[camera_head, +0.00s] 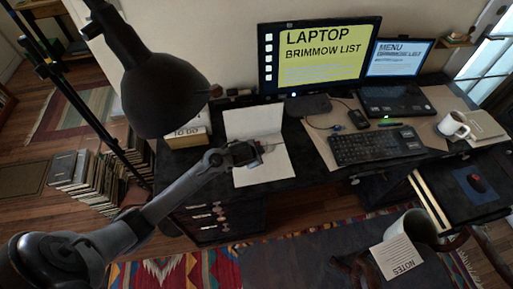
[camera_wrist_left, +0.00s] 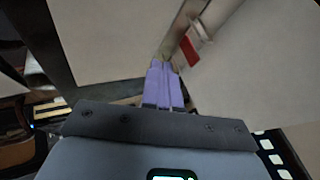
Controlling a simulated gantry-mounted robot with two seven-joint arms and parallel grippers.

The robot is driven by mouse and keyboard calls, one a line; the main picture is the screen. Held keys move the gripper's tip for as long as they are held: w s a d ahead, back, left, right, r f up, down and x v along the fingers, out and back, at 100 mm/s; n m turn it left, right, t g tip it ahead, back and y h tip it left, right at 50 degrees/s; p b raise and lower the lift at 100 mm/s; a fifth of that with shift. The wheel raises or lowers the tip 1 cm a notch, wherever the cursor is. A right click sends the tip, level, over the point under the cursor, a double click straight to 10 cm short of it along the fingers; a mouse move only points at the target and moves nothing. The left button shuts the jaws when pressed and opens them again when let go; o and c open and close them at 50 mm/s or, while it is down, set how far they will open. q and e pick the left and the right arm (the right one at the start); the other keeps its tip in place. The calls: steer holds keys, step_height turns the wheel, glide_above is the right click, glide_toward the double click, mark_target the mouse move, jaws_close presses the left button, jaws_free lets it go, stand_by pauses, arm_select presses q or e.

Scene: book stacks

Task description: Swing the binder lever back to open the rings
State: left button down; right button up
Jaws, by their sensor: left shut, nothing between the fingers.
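An open binder with white inner covers (camera_head: 266,172) lies on the dark desk. It also shows in the left wrist view (camera_wrist_left: 95,45), where its pale covers fill most of the upper picture. A narrow metal ring mechanism (camera_wrist_left: 208,18) runs along the binder's spine, with a small red part (camera_wrist_left: 188,54) beside it that looks like the lever's end. My left gripper (camera_head: 256,158) is over the spine. Its purple fingers (camera_wrist_left: 164,66) are shut and empty, with their tips at the near end of the mechanism. I cannot tell whether they touch it. The rings' state is unclear.
A black desk lamp (camera_head: 165,90) hangs above the desk's left end, near my left arm. A box marked TO DO (camera_head: 188,138) is left of the binder.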

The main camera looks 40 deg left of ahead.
arm_select(q)
steer(key=w+a, duration=0.1)
steer(key=w+f, duration=0.1)
steer(key=w+a, duration=0.1)
steer(key=shift+a+f, duration=0.3)
steer(key=shift+w+a+b, duration=0.25)
steer(key=shift+a+b, duration=0.05)
steer(key=shift+a, duration=0.15)
